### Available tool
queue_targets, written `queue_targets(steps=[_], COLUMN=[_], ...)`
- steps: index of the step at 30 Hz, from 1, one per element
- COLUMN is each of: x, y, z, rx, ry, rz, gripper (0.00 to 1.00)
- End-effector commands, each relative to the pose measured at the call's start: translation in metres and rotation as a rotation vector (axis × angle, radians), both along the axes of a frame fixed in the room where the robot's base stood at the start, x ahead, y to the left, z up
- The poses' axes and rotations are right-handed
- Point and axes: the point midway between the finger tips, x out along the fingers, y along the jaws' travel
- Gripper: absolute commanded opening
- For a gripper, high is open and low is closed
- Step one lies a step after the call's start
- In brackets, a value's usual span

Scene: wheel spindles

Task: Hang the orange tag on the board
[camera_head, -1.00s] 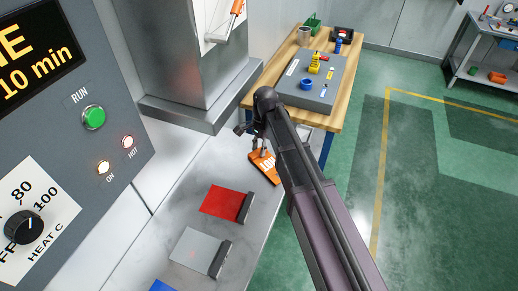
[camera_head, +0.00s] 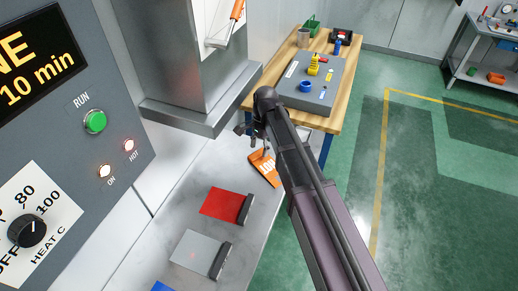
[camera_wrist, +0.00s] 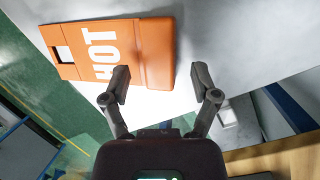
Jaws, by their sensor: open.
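The orange tag (camera_head: 264,168), a flat plate marked HOT in white, lies on the grey metal bench. In the wrist view the tag (camera_wrist: 152,52) is large, with a rectangular slot at its left end. My gripper (camera_wrist: 163,80) is open; its left finger overlaps the tag's near edge in the picture and its right finger is over bare bench. I cannot tell whether the fingers touch the tag. In the head view my gripper (camera_head: 258,141) is just above the tag, partly hidden by my arm. No board is clearly identifiable.
A red plate (camera_head: 221,202) and a grey plate (camera_head: 197,251) lie on the bench (camera_head: 257,210) nearer the camera. A control panel (camera_head: 98,150) stands at left. A metal column (camera_head: 180,60) rises behind. A wooden table (camera_head: 275,72) holds a grey block with several parts.

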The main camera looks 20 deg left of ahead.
Motion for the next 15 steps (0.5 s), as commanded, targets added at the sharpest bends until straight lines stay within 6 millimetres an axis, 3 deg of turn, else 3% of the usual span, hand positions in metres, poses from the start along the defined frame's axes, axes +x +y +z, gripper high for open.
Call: queue_targets(steps=[13,15], x=[0.011,0.027], y=[0.0,0.0], z=[0.042,0.036], rx=[-0.001,-0.001], ry=[0.001,0.0], rz=[0.001,-0.002], gripper=[0.78,0.78])
